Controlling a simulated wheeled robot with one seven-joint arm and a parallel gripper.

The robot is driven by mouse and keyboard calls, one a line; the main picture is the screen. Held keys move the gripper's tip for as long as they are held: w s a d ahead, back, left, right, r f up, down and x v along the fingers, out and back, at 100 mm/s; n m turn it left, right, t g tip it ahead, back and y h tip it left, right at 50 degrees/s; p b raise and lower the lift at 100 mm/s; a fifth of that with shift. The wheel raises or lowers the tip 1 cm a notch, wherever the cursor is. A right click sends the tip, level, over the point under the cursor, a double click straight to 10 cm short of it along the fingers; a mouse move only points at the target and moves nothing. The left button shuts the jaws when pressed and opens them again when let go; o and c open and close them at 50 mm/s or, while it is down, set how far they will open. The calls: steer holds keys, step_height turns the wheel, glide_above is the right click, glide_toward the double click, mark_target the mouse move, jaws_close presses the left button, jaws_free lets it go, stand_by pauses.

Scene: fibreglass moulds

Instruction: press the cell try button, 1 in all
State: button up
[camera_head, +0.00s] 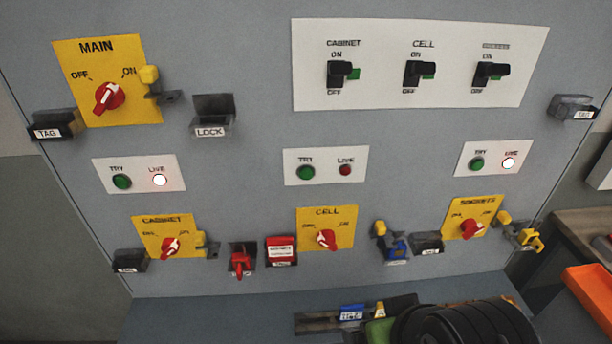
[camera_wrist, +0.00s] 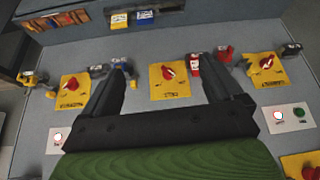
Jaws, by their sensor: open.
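The green cell TRY button (camera_head: 306,172) is on the middle white plate (camera_head: 325,180) of the grey panel, left of a dark red LIVE lamp (camera_head: 345,170). Below is the yellow CELL plate (camera_head: 340,242) with a red rotary switch (camera_head: 326,239). My gripper (camera_wrist: 160,62) is open and empty in the wrist view, which sees the panel upside down. The CELL switch (camera_wrist: 168,72) shows between its fingers. The cell TRY button is hidden there behind the gripper body. In the head view the fingertips cannot be made out.
Similar TRY buttons are at left (camera_head: 122,182) and right (camera_head: 477,163), each beside a white-lit LIVE lamp. A red padlock (camera_head: 241,262), a red tag box (camera_head: 281,250) and a blue padlock (camera_head: 396,248) stick out below. Black switch handles (camera_head: 420,73) stick out above.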

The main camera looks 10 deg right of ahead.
jaws_close()
stand_by(0.3)
stand_by(0.9)
stand_by(0.3)
